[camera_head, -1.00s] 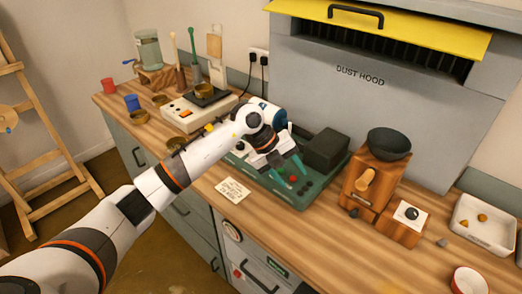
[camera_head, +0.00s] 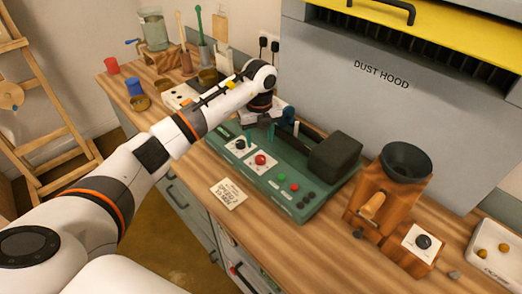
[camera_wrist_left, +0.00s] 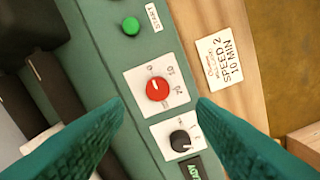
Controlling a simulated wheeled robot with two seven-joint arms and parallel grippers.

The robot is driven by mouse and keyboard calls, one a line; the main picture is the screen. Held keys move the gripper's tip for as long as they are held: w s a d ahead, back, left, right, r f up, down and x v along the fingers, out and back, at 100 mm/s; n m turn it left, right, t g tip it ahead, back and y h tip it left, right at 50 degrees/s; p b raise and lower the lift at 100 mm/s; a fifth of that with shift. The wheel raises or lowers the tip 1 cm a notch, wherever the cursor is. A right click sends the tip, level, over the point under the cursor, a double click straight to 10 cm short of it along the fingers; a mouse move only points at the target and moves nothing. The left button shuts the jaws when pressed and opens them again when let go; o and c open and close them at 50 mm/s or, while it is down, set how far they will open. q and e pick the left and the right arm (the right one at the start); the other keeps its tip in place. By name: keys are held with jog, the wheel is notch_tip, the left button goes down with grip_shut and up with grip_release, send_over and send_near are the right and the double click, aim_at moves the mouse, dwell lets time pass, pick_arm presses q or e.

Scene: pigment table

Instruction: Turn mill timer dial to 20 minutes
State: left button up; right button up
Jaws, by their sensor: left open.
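The mill's green panel (camera_head: 228,152) carries a red dial (camera_head: 260,160) on a white plate. In the left wrist view the red dial (camera_wrist_left: 156,89) has marks around it, among them 0, 10 and 20; its short pale pointer line is too small to read surely. A black knob (camera_wrist_left: 180,140) sits beside it. My left gripper (camera_head: 268,130) hangs above the back of the panel, open. In the wrist view its teal fingers (camera_wrist_left: 160,106) are apart, with the red dial appearing between and just beyond the tips, not gripped. My right gripper is not in view.
A card (camera_wrist_left: 221,60) reading "SPEED 2 10 MIN" lies by the panel. A green button (camera_wrist_left: 131,26) labelled START is near the dial. A dark block (camera_head: 335,156) stands on the mill's right; a wooden grinder (camera_head: 385,195) is farther right. The dust hood (camera_head: 385,120) rises behind.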

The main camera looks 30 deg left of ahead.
aim_at(261, 157)
pick_arm(q)
notch_tip(261, 157, down, 4)
jog(key=shift+w+r+p, duration=0.1)
jog(key=shift+r+p, duration=0.05)
jog(key=shift+p, duration=0.25)
notch_tip(261, 157, down, 4)
jog(key=shift+w+r+p, duration=0.1)
jog(key=shift+p, duration=0.2)
jog(key=shift+c, duration=0.5)
jog(key=c, duration=0.9)
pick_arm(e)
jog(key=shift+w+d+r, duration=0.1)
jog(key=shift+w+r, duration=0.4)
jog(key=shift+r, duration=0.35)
